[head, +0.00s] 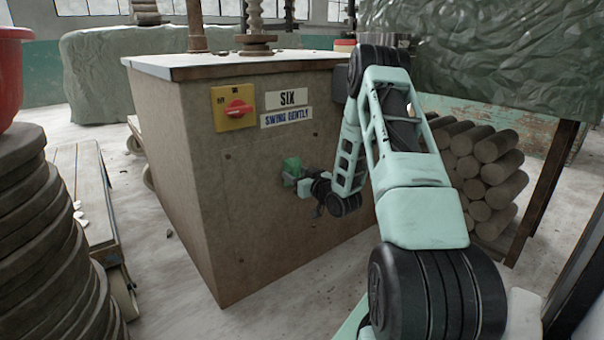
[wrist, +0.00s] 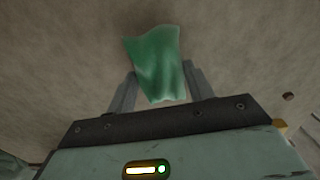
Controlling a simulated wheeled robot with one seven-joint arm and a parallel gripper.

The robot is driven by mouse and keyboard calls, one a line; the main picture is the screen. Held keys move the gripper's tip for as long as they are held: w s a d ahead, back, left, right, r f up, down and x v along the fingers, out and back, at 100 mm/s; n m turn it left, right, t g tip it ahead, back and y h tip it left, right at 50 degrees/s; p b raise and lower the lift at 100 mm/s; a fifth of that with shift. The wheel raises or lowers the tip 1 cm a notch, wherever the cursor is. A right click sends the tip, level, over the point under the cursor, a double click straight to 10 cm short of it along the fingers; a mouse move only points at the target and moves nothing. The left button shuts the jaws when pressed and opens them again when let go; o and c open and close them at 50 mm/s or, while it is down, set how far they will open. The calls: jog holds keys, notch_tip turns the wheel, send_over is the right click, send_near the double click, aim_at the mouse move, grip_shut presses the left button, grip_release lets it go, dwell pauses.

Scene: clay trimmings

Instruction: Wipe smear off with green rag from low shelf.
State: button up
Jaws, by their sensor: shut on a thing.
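The green rag (wrist: 155,62) is pinched between the two fingers of my gripper (wrist: 160,92) in the wrist view. It stands out beyond the fingertips, against or very close to a brown-grey panel. In the head view the rag (head: 291,168) shows small at the end of my arm, in front of the side of a large box-like cabinet (head: 235,220). My gripper (head: 298,182) points at that side. I cannot make out a smear on the panel in either view; the rag and gripper hide part of it. No low shelf can be told for sure.
The cabinet side carries a red switch on a yellow plate (head: 235,108) and the labels "SIX" (head: 287,97) and "SWING GENTLY" (head: 287,117). Stacked clay logs (head: 485,175) lie at right. Stacked dark discs (head: 45,240) and a low cart (head: 90,200) stand at left.

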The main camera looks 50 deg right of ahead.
jog(key=shift+w+a+r, duration=0.1)
jog(key=shift+w+a, duration=0.1)
jog(key=shift+a, duration=0.55)
jog(key=shift+w+a+f, duration=0.1)
jog(key=shift+w+a, duration=0.1)
jog(key=shift+a, duration=0.5)
jog(key=shift+w+a+r, duration=0.1)
jog(key=shift+w+a, duration=0.1)
jog(key=shift+a, duration=0.55)
send_near(279, 174)
jog(key=shift+w+d, duration=0.2)
jog(key=shift+d, duration=0.15)
jog(key=v, duration=0.3)
